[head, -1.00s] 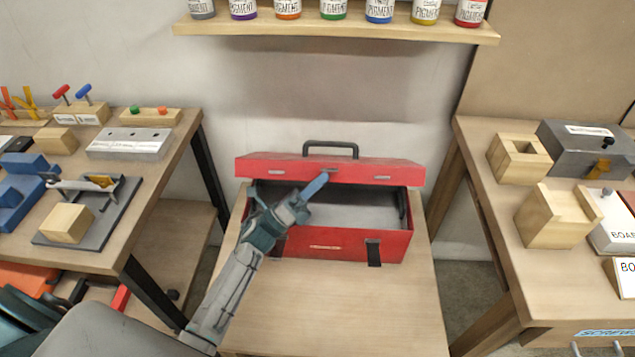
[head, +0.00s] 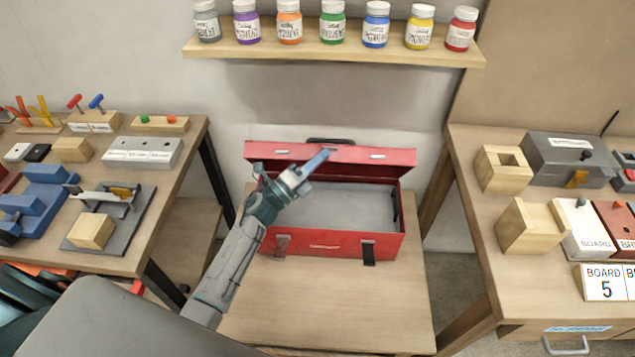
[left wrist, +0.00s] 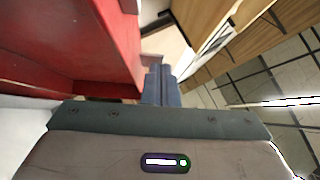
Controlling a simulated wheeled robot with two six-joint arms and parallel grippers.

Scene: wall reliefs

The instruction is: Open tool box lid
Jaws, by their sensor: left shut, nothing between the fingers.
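The red tool box (head: 335,245) sits on a small wooden table in the middle of the head view. Its lid (head: 350,155) is raised and tilted back, and the grey inside shows, looking empty where visible. The black handle (head: 331,141) shows behind the lid's top edge. My left gripper (head: 318,160) is shut and empty, with its blue fingertips in front of the lid's middle; I cannot tell whether they touch it. In the left wrist view the shut fingers (left wrist: 160,85) are beside a red surface of the box (left wrist: 85,45). My right gripper is not in view.
A shelf (head: 330,49) with several pigment jars hangs above the box. A left bench (head: 150,215) holds wooden blocks and tools. A right bench (head: 470,215) holds boxes and boards. The small table (head: 330,300) is clear in front of the box.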

